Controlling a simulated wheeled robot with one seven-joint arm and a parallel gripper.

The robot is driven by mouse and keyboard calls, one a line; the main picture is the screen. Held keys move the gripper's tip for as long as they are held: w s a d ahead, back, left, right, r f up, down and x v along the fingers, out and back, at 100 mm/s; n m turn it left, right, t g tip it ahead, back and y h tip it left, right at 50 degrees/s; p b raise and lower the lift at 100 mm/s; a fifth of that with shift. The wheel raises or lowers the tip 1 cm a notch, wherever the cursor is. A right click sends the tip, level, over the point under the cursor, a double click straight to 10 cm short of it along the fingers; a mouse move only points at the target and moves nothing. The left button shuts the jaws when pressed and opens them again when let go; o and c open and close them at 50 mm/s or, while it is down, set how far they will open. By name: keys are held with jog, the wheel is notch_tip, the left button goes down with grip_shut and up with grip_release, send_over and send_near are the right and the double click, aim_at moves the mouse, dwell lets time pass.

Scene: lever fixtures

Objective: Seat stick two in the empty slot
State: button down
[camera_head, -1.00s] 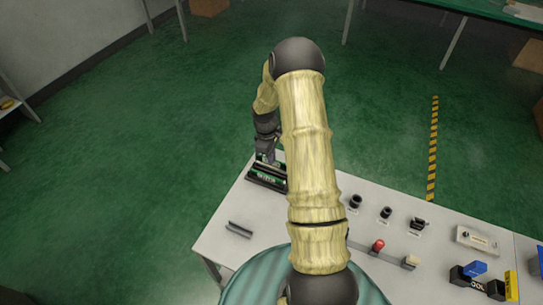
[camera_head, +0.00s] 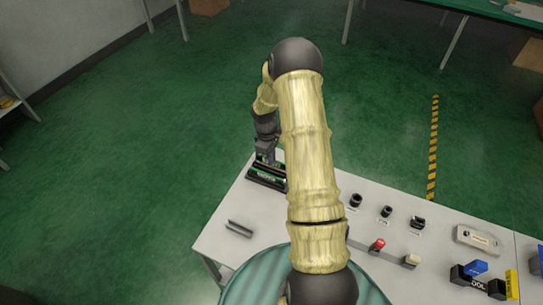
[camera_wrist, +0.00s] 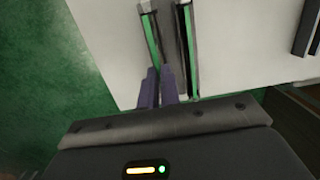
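My gripper (camera_wrist: 158,88) is over the black slot fixture (camera_head: 263,182) at the table's far left corner. In the wrist view its two purple-grey fingers are close together, with the near end of a green stick (camera_wrist: 153,40) between them. A second green stick (camera_wrist: 187,45) lies roughly parallel to its right, in a dark slot. In the head view green shows along the fixture, below my gripper (camera_head: 266,158). I cannot tell how deep the held stick sits. My arm hides part of the fixture's right side.
A grey channel-shaped holder (camera_head: 239,229) lies nearer on the table. To the right stand several black round parts (camera_head: 355,201), a red knob (camera_head: 377,245), a beige knob (camera_head: 411,261) and a blue lever (camera_head: 476,268). The table's left part (camera_head: 215,235) is mostly clear.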

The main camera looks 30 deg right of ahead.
aim_at(271, 166)
jog(key=shift+f+b, duration=0.95)
jog(key=shift+f, duration=0.7)
jog(key=c, duration=1.5)
grip_release()
jog(key=shift+c, duration=0.2)
notch_tip(271, 166, up, 17)
jog(key=w+a+b, duration=0.1)
jog(key=b, duration=0.1)
jog(key=shift+w+r, duration=0.15)
jog(key=shift+w, duration=0.15)
jog(key=shift+a, duration=0.2)
jog(key=s+a+r+m+t, duration=0.1)
jog(key=s+a+m+t, duration=0.1)
jog(key=s+a, duration=0.5)
jog(key=s+a+r+m+t, duration=0.1)
jog(key=s+a+m, duration=0.4)
jog(key=s, duration=0.8)
jog(key=shift+s+a+r+m+t+y, duration=0.3)
jog(key=shift+a+t+y, duration=0.1)
jog(key=shift+a, duration=0.5)
